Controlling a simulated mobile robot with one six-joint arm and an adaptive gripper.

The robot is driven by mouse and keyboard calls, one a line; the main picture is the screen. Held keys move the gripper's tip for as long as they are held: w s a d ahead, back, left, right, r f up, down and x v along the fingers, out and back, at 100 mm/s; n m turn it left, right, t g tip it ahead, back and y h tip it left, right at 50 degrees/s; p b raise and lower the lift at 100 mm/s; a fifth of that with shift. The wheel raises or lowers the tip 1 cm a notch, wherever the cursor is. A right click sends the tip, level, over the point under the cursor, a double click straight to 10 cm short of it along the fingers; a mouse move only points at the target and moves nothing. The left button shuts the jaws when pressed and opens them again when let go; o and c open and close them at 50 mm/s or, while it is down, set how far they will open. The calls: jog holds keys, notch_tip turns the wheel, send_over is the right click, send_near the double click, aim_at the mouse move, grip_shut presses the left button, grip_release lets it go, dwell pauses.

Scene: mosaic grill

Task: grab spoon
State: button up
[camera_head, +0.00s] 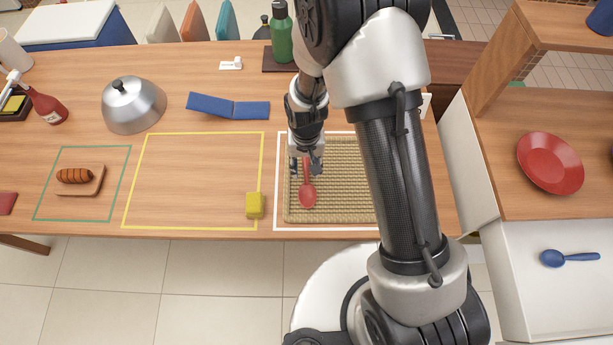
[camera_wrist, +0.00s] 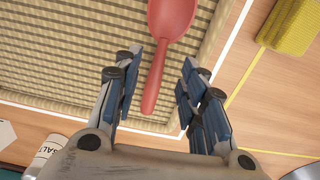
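A red spoon (camera_head: 307,195) lies on a woven tray (camera_head: 345,212) inside a white outline on the wooden table. In the wrist view the red spoon (camera_wrist: 168,22) has its bowl at the top and its handle running down between my finger pads. My gripper (camera_head: 306,166) is over the handle end of the spoon in the head view. In the wrist view my gripper (camera_wrist: 158,85) is open, with a gap on each side of the handle. I cannot tell how far the fingertips are above the tray. A blue spoon (camera_head: 569,258) lies on the white surface at the right.
A yellow block (camera_head: 255,205) sits left of the tray, also at upper right in the wrist view (camera_wrist: 291,25). A green bottle (camera_head: 281,35) stands behind. A metal dome (camera_head: 134,105) and blue folded piece (camera_head: 228,106) are left. The yellow-outlined area is mostly clear.

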aim_at(307, 175)
notch_tip(307, 175, down, 4)
jog(key=shift+s+f+b, duration=0.1)
jog(key=shift+b, duration=0.55)
jog(key=shift+c, duration=0.3)
grip_shut()
